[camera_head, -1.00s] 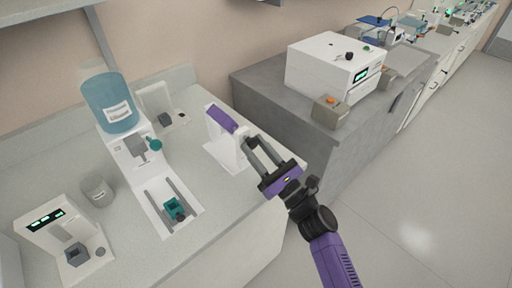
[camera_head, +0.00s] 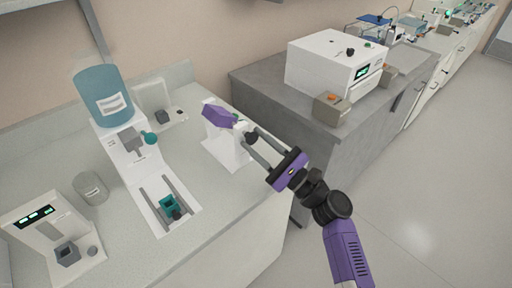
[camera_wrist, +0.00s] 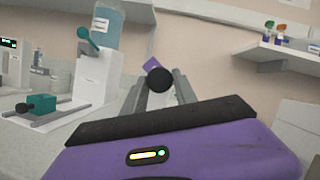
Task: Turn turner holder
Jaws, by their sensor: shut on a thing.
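The turner stand (camera_head: 222,150) is white and stands near the right edge of the left counter. Its purple holder (camera_head: 218,115) sits tilted at the top, and a bit of it shows behind the knob in the wrist view (camera_wrist: 151,64). A round black knob (camera_head: 251,137) sticks out on the stand's right side; it shows end-on in the wrist view (camera_wrist: 159,80). My gripper (camera_head: 255,142) reaches in from the right, its two grey fingers shut on the knob. The fingers lie either side of the knob in the wrist view. The holder's far side is hidden.
A blue bottle (camera_head: 103,95) stands on a white dispenser with a teal knob (camera_head: 151,138). A teal block (camera_head: 169,203) sits on rails in front. A white device (camera_head: 50,240) is at the lower left. A grey bench with a white box (camera_head: 335,65) is behind my arm. The floor at right is clear.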

